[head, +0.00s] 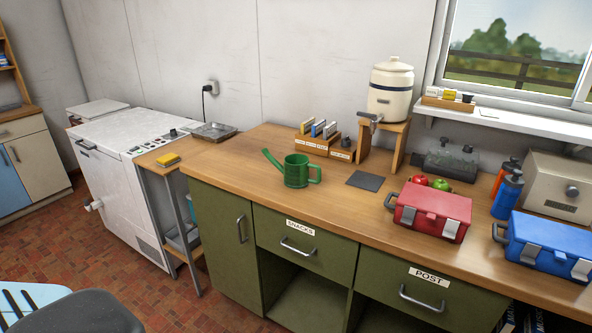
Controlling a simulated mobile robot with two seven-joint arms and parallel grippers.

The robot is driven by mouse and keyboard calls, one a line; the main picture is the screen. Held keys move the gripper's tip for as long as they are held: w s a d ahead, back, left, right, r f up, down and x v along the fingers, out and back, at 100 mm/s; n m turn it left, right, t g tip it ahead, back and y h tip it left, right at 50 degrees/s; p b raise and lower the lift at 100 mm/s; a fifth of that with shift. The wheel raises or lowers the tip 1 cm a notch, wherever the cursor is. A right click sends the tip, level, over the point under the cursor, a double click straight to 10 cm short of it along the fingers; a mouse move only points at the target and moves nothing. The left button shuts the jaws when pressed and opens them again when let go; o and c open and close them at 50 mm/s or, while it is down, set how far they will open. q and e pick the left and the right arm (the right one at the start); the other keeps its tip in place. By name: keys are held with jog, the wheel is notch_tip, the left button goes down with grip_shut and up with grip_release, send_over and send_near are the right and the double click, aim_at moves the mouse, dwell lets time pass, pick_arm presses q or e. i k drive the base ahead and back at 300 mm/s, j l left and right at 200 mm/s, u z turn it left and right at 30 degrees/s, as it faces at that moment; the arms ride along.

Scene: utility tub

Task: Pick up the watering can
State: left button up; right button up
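The green watering can (297,171) stands upright on the wooden counter (230,165), near its front edge and above the drawer labelled SNACKS. Its spout points left and its handle is on the right. Nothing touches it that I can see. Neither of my grippers is in view.
A grey mat (365,181) lies right of the can, then a red box (432,210) and a blue box (547,245). Behind are a small wooden rack (318,145) and a cream dispenser (390,90) on a wooden stand. The counter left of the can is clear.

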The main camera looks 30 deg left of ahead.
aim_at(295, 170)
jog(key=i+j, duration=0.2)
jog(key=j, duration=0.2)
jog(key=i+j, duration=0.2)
jog(key=j, duration=0.2)
jog(key=i+j, duration=0.2)
jog(key=j, duration=0.2)
jog(key=u, duration=0.05)
